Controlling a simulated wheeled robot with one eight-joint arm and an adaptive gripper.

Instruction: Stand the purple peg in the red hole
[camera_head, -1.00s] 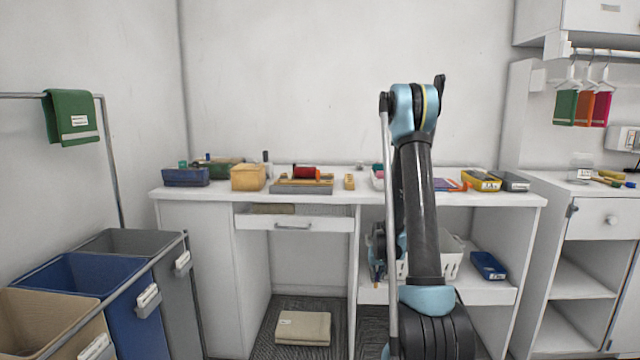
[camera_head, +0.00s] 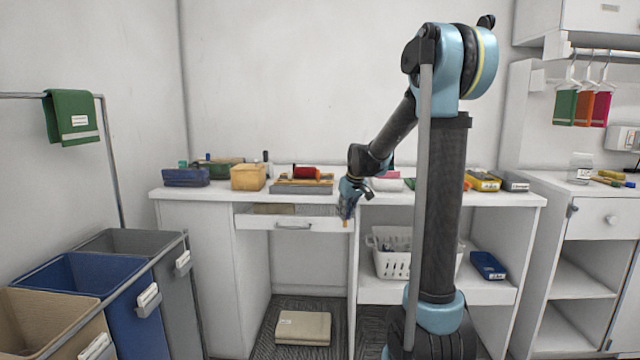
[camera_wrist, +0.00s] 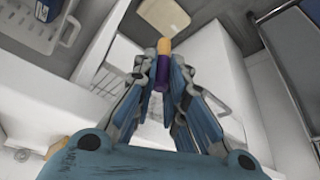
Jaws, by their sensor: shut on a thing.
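The purple peg (camera_wrist: 162,76) is between the fingertips of my gripper (camera_wrist: 163,70) in the wrist view. Its far end is orange-yellow and sticks out beyond the fingers. In the head view my gripper (camera_head: 347,203) hangs pointing down in front of the desk's front edge, right of the drawer. The peg's orange end (camera_head: 346,223) shows just below the fingers. The peg is clear of any surface. I cannot make out the red hole in either view.
The white desk (camera_head: 225,194) carries a blue box (camera_head: 186,177), a yellow box (camera_head: 248,177) and a grey block with a red spool (camera_head: 306,172). A shallow drawer (camera_head: 294,224) is under the top. A white basket (camera_head: 393,264) and blue tray (camera_head: 488,265) stand on the lower shelf.

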